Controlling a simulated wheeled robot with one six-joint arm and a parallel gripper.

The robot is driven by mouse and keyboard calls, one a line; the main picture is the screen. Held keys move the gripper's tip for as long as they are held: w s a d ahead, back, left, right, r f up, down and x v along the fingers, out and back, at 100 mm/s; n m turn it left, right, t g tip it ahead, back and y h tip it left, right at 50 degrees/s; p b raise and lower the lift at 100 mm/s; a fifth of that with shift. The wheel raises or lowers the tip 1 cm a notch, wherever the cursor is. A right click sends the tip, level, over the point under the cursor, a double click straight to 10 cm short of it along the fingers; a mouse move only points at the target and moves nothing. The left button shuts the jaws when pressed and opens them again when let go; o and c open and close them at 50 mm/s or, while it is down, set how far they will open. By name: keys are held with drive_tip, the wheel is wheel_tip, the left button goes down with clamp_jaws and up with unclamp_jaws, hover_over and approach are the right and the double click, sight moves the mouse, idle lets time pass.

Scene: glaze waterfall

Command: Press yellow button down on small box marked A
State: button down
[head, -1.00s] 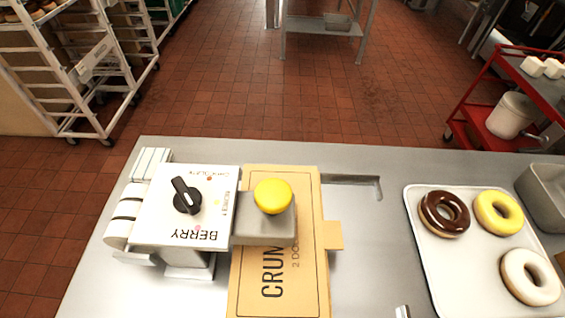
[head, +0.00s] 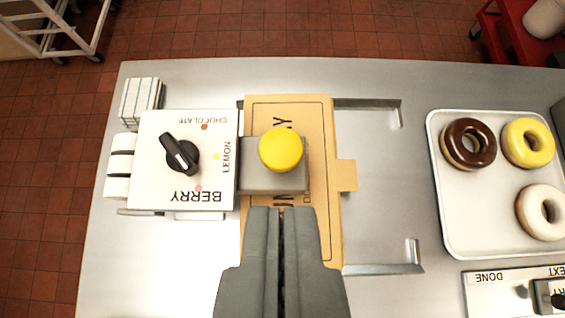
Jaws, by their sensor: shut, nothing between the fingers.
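The yellow button (head: 281,149) is a round dome on top of a small grey box (head: 262,180). No letter A shows on the box in this view. The grey box adjoins the right side of a white panel (head: 150,135) with a black knob (head: 179,154) and the words CHOCOLATE, LEMON and BERRY. My gripper (head: 281,210) is shut and empty. In the picture its tips lie just below the grey box and the button, apart from the button; their height above it is hard to tell.
A flat brown carton (head: 319,215) lies under the grey box. A white tray (head: 480,235) with three glazed donuts stands to the right. A DONE/NEXT panel (head: 490,297) is at the lower right. White cylinders (head: 122,165) and a striped stack (head: 140,100) are at the left.

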hover_over(282, 169)
wheel_tip(282, 169, down, 7)
drive_tip(key=shift+w+f, duration=0.1)
drive_tip(key=shift+f, duration=0.05)
wheel_tip(282, 169, down, 2)
drive_tip(key=shift+f, duration=0.9)
drive_tip(key=shift+f, duration=1.65)
wheel_tip(282, 169, up, 5)
drive_tip(key=v, duration=1)
